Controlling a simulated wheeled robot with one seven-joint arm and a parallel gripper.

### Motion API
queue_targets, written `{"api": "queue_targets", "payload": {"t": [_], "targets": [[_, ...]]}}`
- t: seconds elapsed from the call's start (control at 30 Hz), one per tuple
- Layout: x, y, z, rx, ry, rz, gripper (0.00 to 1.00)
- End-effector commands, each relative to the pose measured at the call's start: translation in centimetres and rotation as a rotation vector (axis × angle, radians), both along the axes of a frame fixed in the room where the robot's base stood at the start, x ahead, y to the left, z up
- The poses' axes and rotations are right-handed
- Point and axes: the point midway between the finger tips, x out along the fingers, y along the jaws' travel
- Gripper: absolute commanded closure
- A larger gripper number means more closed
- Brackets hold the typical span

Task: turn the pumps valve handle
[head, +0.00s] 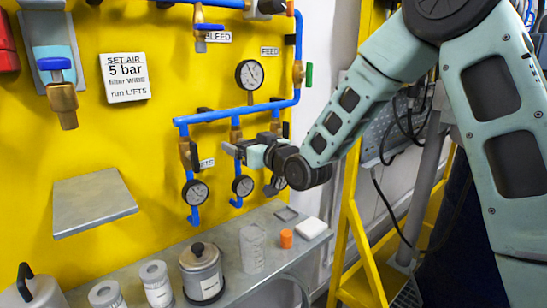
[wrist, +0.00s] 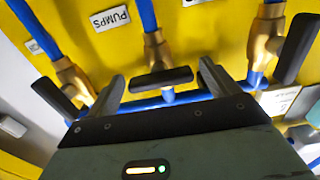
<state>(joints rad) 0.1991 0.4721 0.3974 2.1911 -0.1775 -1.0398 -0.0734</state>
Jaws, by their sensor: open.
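The pumps valve (wrist: 154,48) is a brass body on the middle blue drop pipe, beside the PUMPS label (wrist: 110,18) in the wrist view. Its black bar handle (wrist: 160,78) lies across the pipe. My gripper (wrist: 164,88) is open, with one finger near each end of the handle; I cannot tell if either touches it. In the head view my gripper (head: 236,151) is in front of the middle valve (head: 237,134) and hides the handle there.
Neighbouring valve handles stand to the left (wrist: 56,99) and right (wrist: 296,48) in the wrist view. Gauges (head: 243,186) hang below the manifold (head: 235,113). A grey shelf (head: 235,287) below holds canisters and a clear beaker (head: 252,250). A yellow frame (head: 352,235) stands right.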

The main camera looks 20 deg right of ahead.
Motion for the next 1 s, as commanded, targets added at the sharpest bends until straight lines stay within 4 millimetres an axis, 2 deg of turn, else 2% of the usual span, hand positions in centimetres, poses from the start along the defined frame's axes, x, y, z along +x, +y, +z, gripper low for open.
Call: {"api": "queue_targets", "payload": {"t": [0.5, 1.0], "targets": [[-11.7, -3.8, -0.2, -0.002, -0.001, -0.002, 0.13], [-13.8, -4.5, -0.4, 0.001, -0.003, 0.005, 0.13]]}}
